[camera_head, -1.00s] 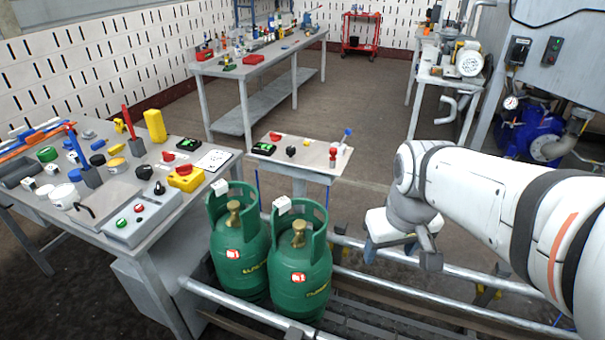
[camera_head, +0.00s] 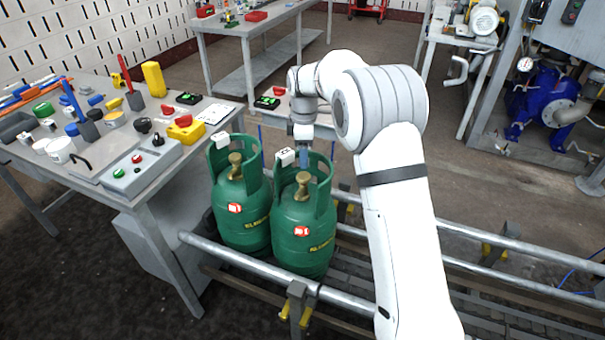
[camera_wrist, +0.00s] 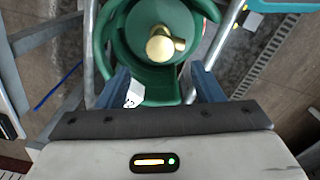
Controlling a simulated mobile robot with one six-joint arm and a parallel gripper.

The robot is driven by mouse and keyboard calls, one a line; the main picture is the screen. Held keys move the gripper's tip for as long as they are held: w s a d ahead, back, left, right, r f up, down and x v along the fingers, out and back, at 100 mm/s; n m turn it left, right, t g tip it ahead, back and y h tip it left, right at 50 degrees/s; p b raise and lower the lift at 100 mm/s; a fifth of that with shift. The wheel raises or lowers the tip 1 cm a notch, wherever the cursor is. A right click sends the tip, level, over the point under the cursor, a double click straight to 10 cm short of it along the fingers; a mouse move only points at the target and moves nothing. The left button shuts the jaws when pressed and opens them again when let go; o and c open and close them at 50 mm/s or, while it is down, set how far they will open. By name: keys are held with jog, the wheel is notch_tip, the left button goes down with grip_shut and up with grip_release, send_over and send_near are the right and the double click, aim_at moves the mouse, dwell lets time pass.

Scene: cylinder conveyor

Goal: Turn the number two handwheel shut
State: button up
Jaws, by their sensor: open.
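Two green gas cylinders stand upright side by side on the conveyor, the left one (camera_head: 242,225) and the right one (camera_head: 300,238). Each has a brass valve with a knob inside its collar: left (camera_head: 235,166), right (camera_head: 302,184). White tags sit on the left collar (camera_head: 221,141) and right collar (camera_head: 286,157); I cannot read their numbers surely. My gripper (camera_head: 304,158) is above the right cylinder's collar, pointing down. In the wrist view its fingers (camera_wrist: 160,70) are open and empty, with the brass knob (camera_wrist: 160,48) ahead between their lines, apart from both. A tag (camera_wrist: 133,95) shows beside the left finger.
Metal guide rails (camera_head: 265,270) run along both sides of the conveyor. A bench (camera_head: 165,185) with a control box, tools and tins stands at the left. The conveyor to the right is empty. A blue pump (camera_head: 538,103) stands at the far right.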

aim_at(304, 176)
notch_tip(304, 176, down, 8)
jog(key=shift+r, duration=0.15)
jog(key=shift+c, duration=0.3)
jog(key=c, duration=0.9)
